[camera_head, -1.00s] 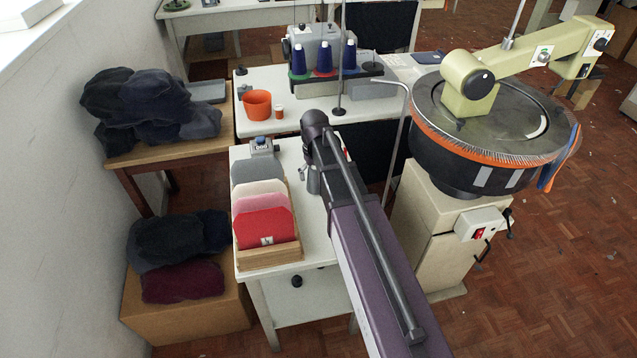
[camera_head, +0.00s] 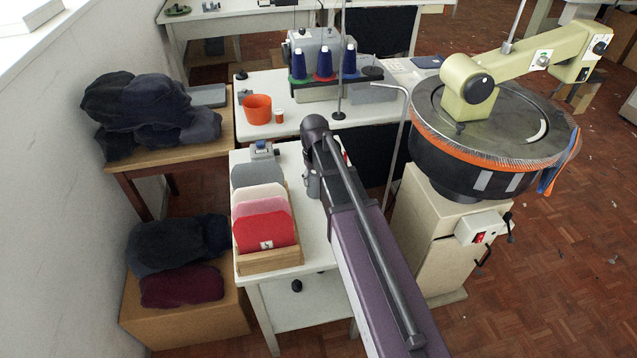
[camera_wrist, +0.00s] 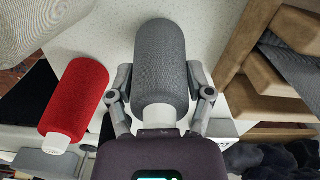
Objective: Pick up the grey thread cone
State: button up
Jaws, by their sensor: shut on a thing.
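The grey thread cone (camera_wrist: 160,68) is in the middle of the wrist view, between the two fingers of my gripper (camera_wrist: 161,98). The fingers are shut on it from both sides, near its pale lower end. A red thread cone (camera_wrist: 78,95) is to its left in the wrist view, apart from the gripper. I cannot tell whether the grey cone touches the table.
A wooden rack of coloured panels (camera_head: 272,262) stands on the white table (camera_head: 312,240) left of my arm. An orange cup (camera_head: 257,109) and blue cones (camera_head: 324,62) are behind. A round linking machine (camera_head: 490,135) stands at the right.

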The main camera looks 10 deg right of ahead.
dwell(0.4)
notch_tip(320, 180, up, 3)
jog(key=p, duration=0.3)
jog(key=shift+r, duration=0.2)
jog(key=s+d+r+p, duration=0.1)
jog(key=s+d+p, duration=0.1)
jog(key=s, duration=1.3)
jog(key=shift+s+r, duration=0.25)
jog(key=shift+s, duration=0.15)
